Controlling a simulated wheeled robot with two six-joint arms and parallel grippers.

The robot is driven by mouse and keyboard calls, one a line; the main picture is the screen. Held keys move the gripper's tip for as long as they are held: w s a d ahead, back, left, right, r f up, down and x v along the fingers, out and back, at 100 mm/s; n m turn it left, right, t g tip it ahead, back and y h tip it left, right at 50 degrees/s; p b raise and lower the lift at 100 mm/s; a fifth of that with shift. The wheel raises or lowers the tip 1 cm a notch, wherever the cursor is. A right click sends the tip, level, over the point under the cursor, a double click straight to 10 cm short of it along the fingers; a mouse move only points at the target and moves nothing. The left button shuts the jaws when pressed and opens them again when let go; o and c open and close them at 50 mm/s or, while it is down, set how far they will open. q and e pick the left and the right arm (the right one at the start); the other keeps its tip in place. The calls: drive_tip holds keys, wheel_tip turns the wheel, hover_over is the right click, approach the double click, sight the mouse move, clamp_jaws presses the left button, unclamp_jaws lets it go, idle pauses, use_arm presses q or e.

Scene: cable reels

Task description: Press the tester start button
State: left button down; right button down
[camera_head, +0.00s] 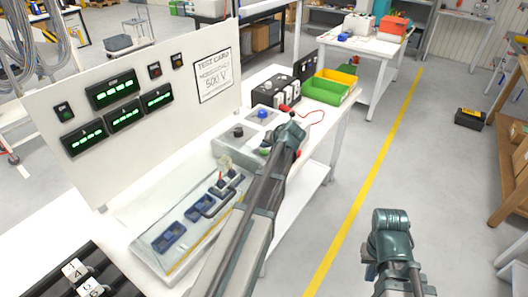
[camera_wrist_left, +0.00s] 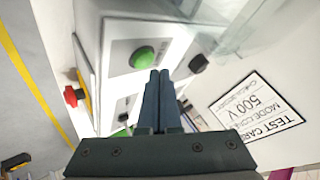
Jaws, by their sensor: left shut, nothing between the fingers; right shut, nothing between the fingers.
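The tester is a pale box (camera_head: 228,149) beside the upright panel. A round green button (camera_wrist_left: 142,57) sits on its face in the left wrist view, and a green spot at the box's edge (camera_head: 265,151) shows in the head view, partly hidden by my arm. My left gripper (camera_wrist_left: 159,75) is shut and empty, its tips beside the green button, slightly to its right in the wrist view. I cannot tell whether they touch it. A black knob (camera_wrist_left: 199,63) lies right of the tips. My right gripper (camera_head: 391,218) is shut and empty over the floor.
A clear-covered case (camera_head: 190,222) with blue parts lies in front of the meter panel (camera_head: 150,75). Green and yellow bins (camera_head: 328,90) stand behind.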

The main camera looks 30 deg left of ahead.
sight(265, 153)
use_arm(q)
drive_tip(key=shift+f, duration=0.15)
drive_tip(key=shift+f+b, duration=0.3)
drive_tip(key=shift+b, duration=0.15)
drive_tip(key=shift+f+b, duration=0.4)
drive_tip(key=shift+b, duration=0.05)
idle(0.7)
drive_tip(key=shift+r, duration=0.15)
drive_tip(key=shift+r+p, duration=0.75)
drive_tip(key=shift+p, duration=0.15)
wheel_tip(265, 153, up, 5)
drive_tip(key=p, duration=0.5)
